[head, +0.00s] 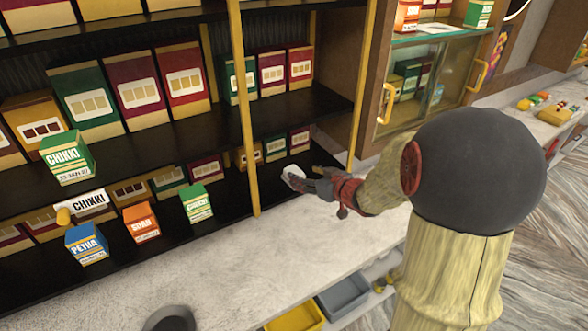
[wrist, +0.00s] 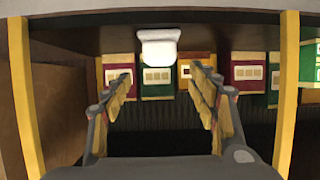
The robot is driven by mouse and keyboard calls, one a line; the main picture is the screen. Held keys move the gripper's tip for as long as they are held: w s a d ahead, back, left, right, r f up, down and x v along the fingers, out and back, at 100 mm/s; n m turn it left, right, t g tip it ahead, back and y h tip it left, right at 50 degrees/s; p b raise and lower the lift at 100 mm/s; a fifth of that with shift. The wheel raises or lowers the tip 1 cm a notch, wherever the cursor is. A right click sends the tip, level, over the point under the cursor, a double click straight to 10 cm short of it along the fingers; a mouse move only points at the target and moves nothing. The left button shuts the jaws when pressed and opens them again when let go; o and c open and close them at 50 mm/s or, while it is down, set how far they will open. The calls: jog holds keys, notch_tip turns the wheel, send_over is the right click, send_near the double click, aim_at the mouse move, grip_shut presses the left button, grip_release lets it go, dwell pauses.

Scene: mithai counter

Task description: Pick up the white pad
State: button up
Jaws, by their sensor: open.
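The white pad (head: 294,170) is a small, pale piece at the right end of the low black shelf, just past the tips of my gripper (head: 306,183). In the wrist view the pad (wrist: 159,48) shows as a white rounded block in front of the row of boxes, centred sideways between my fingers. My gripper (wrist: 160,78) is open and empty there, with its two fingers spread apart. The pad appears beyond the fingertips and not between them. Whether any finger touches it cannot be told. Part of the pad is hidden by my gripper in the head view.
Yellow posts (head: 244,110) frame the shelf bay, and a black shelf board (head: 290,118) runs above. Several boxes line the back. A green carton (head: 196,204) and an orange carton (head: 141,222) stand left. The pale counter (head: 235,250) in front is mostly clear.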

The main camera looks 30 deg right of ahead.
aim_at(296, 172)
jog(key=shift+x, duration=3.9)
jog(key=shift+s+f, duration=0.15)
jog(key=shift+f, duration=0.05)
jog(key=shift+c, duration=1.1)
jog(key=c, duration=1)
